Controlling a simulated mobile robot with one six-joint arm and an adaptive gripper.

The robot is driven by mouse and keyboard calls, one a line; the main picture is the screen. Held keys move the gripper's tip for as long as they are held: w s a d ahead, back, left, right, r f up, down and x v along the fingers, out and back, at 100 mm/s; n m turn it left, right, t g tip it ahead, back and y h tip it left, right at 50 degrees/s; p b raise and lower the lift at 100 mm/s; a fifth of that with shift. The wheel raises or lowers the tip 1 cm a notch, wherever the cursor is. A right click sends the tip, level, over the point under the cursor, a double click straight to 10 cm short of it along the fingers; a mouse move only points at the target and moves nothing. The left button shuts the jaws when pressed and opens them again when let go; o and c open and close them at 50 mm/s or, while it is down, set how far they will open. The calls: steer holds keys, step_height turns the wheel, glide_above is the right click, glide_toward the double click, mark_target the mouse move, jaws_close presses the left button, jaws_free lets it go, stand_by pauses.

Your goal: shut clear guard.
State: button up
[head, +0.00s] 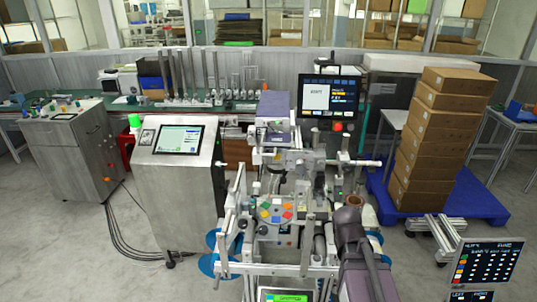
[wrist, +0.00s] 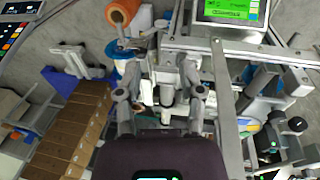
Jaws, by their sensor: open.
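The labelling machine (head: 290,268) stands at the front centre in the head view, with metal posts, rollers and a disc of coloured squares. I cannot make out the clear guard for certain against its frame in either view. My gripper (wrist: 160,95) is open in the wrist view, its two fingers apart over the machine's metal parts. I see nothing held between the fingers. In the head view my dark arm covers the machine's right side, and the fingertips cannot be told apart there.
A steel cabinet with a screen (head: 178,140) stands left of the machine. A monitor (head: 330,96) stands behind it. Stacked cartons (head: 435,130) rest on a blue pallet (head: 485,206) at right. An orange roll (wrist: 122,12) is at the wrist view's top. Open floor lies at left.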

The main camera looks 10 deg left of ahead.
steer(key=w+a+r+n+t+h+p, duration=0.2)
steer(key=w+a+r+n+t+h, duration=0.15)
steer(key=w+a+r, duration=0.3)
steer(key=n+t+p, duration=0.4)
steer(key=n+t, duration=0.6)
steer(key=t, duration=0.1)
glide_toward(268, 154)
steer(key=v, duration=0.3)
steer(key=shift+s+a+r, duration=0.15)
steer(key=x, duration=0.4)
steer(key=b+x, duration=0.1)
steer(key=x, duration=0.4)
steer(key=b+x, duration=0.1)
steer(key=x, duration=0.4)
steer(key=shift+f, duration=0.3)
steer(key=shift+s, duration=0.1)
steer(key=shift+a, duration=0.1)
jaws_close()
